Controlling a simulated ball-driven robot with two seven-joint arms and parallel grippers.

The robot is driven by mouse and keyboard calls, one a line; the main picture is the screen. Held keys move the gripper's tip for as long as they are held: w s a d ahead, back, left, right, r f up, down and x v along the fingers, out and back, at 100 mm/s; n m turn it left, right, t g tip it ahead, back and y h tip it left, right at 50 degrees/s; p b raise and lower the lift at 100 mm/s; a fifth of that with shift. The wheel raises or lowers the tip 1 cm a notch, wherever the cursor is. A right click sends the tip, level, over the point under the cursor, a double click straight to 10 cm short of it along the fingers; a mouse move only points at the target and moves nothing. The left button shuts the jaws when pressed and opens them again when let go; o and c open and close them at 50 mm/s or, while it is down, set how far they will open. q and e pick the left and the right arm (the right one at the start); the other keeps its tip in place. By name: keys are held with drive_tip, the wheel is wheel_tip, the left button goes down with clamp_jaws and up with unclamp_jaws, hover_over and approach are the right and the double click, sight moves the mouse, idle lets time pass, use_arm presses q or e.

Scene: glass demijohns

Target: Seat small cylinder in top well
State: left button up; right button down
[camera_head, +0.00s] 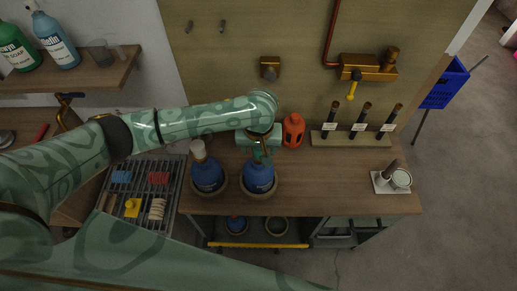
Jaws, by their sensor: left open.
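Two blue demijohns stand in round rests on the wooden bench: a left one (208,178) and a right one (259,179). A pale small cylinder (198,149) sits upright on the left demijohn's neck. My left gripper (262,154) points down over the right demijohn's neck, its fingers open around or just above the mouth. A small brownish bit shows between the fingers; I cannot tell whether it is a cylinder or how deep it sits. The gripper partly hides the neck. My right gripper is not in view.
A wire rack (130,190) with coloured items lies left. The bench's right-middle is clear.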

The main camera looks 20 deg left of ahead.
use_arm(q)
wheel_tip(320, 180, up, 10)
drive_tip(key=s+p, duration=0.1)
drive_tip(key=p, duration=0.3)
drive_tip(key=shift+s+d+f, duration=0.2)
drive_tip(key=shift+s, duration=0.05)
